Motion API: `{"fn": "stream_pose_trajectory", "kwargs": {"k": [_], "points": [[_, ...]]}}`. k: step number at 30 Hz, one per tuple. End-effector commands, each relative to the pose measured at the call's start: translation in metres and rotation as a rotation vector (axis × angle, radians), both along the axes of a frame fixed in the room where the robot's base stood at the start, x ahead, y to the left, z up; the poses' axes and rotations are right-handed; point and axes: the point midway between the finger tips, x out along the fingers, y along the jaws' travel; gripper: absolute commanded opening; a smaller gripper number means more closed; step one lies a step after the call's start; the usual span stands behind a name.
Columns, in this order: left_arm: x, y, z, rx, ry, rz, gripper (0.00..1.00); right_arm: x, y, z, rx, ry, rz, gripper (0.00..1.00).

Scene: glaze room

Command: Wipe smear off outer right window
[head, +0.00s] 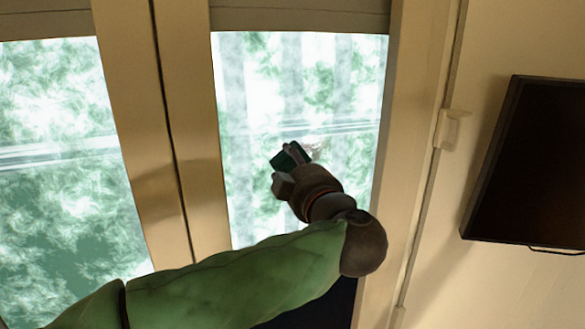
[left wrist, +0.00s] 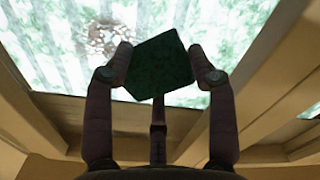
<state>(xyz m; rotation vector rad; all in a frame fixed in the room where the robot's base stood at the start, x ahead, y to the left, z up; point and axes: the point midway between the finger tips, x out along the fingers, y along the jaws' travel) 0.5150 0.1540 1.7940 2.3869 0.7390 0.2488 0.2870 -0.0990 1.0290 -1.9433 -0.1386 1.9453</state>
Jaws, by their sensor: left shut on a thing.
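The right window pane (head: 250,85) is bright, with blurred green foliage behind it. A brownish smear (left wrist: 108,38) is on the glass in the left wrist view, up and left of my fingers. In the head view a faint grey-brown patch of it (head: 319,148) shows just right of my gripper. My left gripper (head: 290,174) is in front of this pane. It is shut on a dark green block-like pad (left wrist: 162,67), which also shows in the head view (head: 286,158). The pad is beside the smear; I cannot tell whether it touches the glass. My right gripper is out of view.
A tan frame post (head: 185,130) divides this pane from the left window pane (head: 50,150). A window handle or latch (head: 452,128) sits on the right frame. A dark wall screen (head: 530,165) hangs farther right. A rolled blind (head: 300,15) tops the pane.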

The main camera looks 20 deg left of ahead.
Motion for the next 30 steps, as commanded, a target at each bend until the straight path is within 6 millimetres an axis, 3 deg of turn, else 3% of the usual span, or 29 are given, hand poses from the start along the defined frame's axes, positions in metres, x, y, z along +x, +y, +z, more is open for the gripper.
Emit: {"fn": "stream_pose_trajectory", "kwargs": {"k": [30], "points": [[0.013,0.006,0.0,0.001,0.001,0.0,0.3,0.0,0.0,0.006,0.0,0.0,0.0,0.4]]}}
